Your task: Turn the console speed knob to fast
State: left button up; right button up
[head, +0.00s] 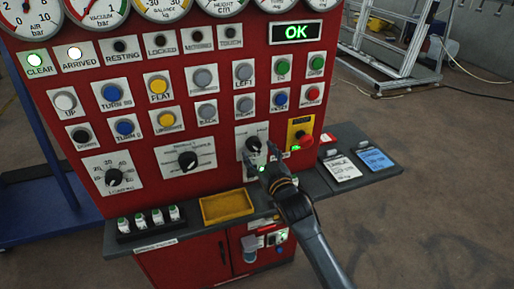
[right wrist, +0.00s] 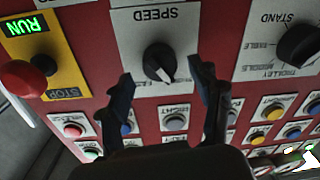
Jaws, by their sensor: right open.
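The console speed knob (head: 254,145) is a black dial on a white plate, low on the red panel. In the right wrist view the speed knob (right wrist: 158,62) appears upside down under the word SPEED, its white pointer mark aimed down and slightly right in the picture. The small scale words are not readable. My right gripper (head: 262,157) is open in front of the plate. In the wrist view its two dark fingers (right wrist: 165,78) stand on either side of the knob, with gaps to it. No contact is visible. My left gripper is not in view.
A red stop button (right wrist: 22,78) on a yellow plate is beside the speed plate, with a green RUN lamp. Another black knob (head: 188,160) is on the other side. Push buttons (head: 243,72) fill the panel above. A yellow tray (head: 226,207) sits on the ledge below.

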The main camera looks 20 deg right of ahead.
jog(key=shift+w+a, duration=0.1)
jog(key=shift+w, duration=0.9)
jog(key=c, duration=1.1)
jog(key=shift+c, duration=0.2)
